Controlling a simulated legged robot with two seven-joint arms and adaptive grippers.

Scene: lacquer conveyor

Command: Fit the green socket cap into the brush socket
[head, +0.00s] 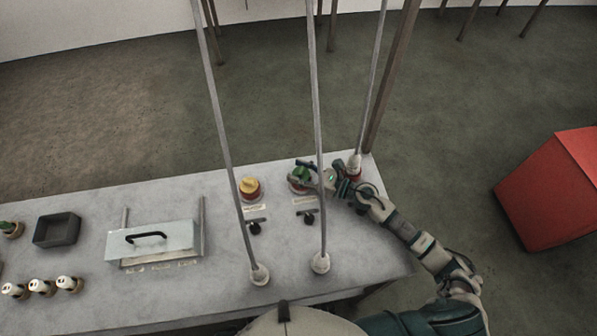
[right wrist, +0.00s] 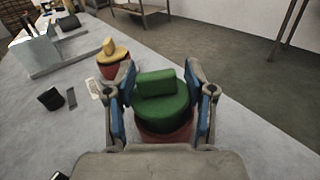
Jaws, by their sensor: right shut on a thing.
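The green socket cap (right wrist: 162,100) is between the fingers of my right gripper (right wrist: 163,98), which is shut on it. In the right wrist view the cap is at or just above a red socket (right wrist: 168,134); I cannot tell whether it is seated. In the head view the green cap (head: 300,172) shows near the back right of the table, with my right gripper (head: 308,177) around it. The lower part of the red socket is hidden by the gripper. My left gripper is not in view.
A yellow cap (head: 250,186) sits on a red socket to the left. Grey poles (head: 318,130) rise from the table near my right arm. A lidded box (head: 150,242), a dark tray (head: 57,230) and several white-topped pieces (head: 40,287) stand at left. A red block (head: 555,190) is at right.

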